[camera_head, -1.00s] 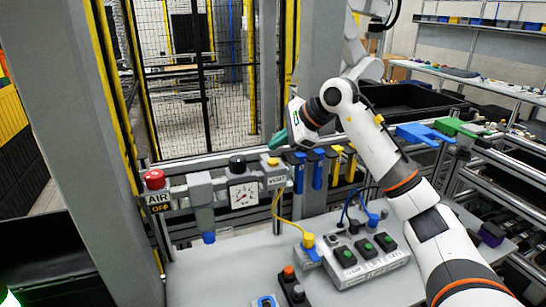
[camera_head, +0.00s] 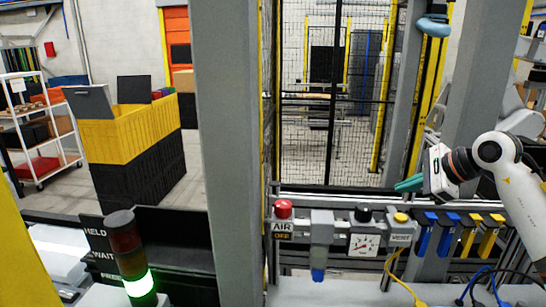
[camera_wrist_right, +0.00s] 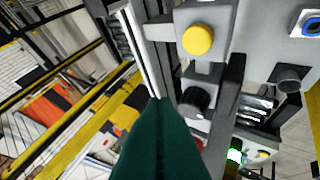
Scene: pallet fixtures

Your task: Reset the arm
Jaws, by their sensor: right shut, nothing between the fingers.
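My right arm (camera_head: 522,195) comes in from the right edge in the head view. It is white with dark and orange bands. My right gripper (camera_head: 408,184) has green fingers, which are shut and empty. It points left, above the rail with the air controls and clear of them. In the right wrist view the green fingers (camera_wrist_right: 160,140) fill the lower middle, pressed together. Beyond them are the yellow VENT button (camera_wrist_right: 198,39) and a dark knob (camera_wrist_right: 195,101). My left gripper is in no view.
The rail carries a red AIR button (camera_head: 283,209), a gauge (camera_head: 364,244) and blue and yellow hooks (camera_head: 468,236). A stack light (camera_head: 130,256) glows green at the lower left. A grey post (camera_head: 232,150) stands left of the rail. Yellow and black crates (camera_head: 125,135) stand behind.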

